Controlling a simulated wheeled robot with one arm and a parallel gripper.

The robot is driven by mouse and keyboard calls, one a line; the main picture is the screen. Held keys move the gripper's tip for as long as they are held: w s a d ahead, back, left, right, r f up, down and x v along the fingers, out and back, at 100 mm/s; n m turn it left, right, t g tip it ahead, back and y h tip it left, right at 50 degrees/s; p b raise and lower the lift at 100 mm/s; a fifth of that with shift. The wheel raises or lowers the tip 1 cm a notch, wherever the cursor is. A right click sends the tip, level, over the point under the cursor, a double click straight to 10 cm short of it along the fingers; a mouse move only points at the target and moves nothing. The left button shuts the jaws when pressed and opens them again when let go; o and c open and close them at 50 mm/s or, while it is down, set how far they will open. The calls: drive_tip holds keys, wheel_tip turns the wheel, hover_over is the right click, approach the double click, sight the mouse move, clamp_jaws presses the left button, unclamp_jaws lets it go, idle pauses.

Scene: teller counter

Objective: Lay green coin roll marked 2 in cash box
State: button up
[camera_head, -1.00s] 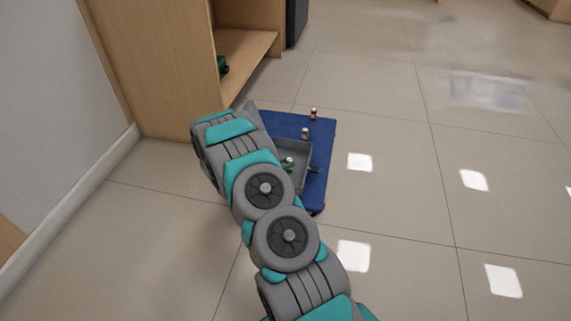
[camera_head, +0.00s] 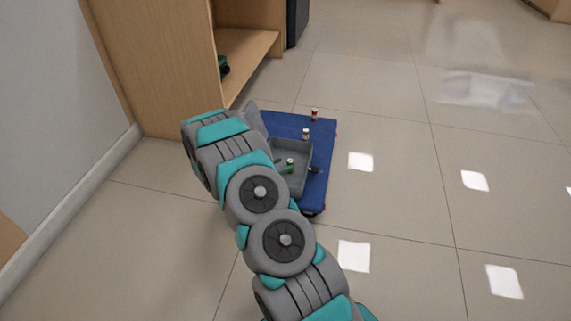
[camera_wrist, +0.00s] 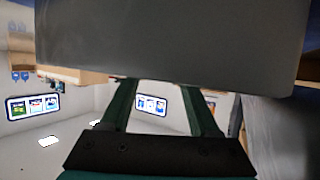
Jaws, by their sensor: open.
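The grey cash box (camera_head: 303,150) stands open on a blue platform (camera_head: 318,185) in the head view, with its raised lid (camera_head: 254,118) at the left. Green coin rolls (camera_head: 285,168) lie inside it; one shows a pale end (camera_head: 290,161). I cannot read any mark on them. My arm hides part of the box's left side. My gripper (camera_wrist: 160,92) shows in the wrist view with its two dark green fingers apart and nothing between them. A large grey surface (camera_wrist: 170,40) fills the top of that view, close by; I cannot tell what it is.
Two small rolls, one red and white (camera_head: 314,114) and one with a brownish top (camera_head: 306,133), stand on the platform behind the box. A wooden cabinet (camera_head: 150,70) stands at the left, with a dark green item (camera_head: 224,67) on its shelf. The tiled floor (camera_head: 420,180) at the right is clear.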

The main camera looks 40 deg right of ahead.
drive_tip(key=v, duration=0.9)
drive_tip(key=shift+p, duration=0.4)
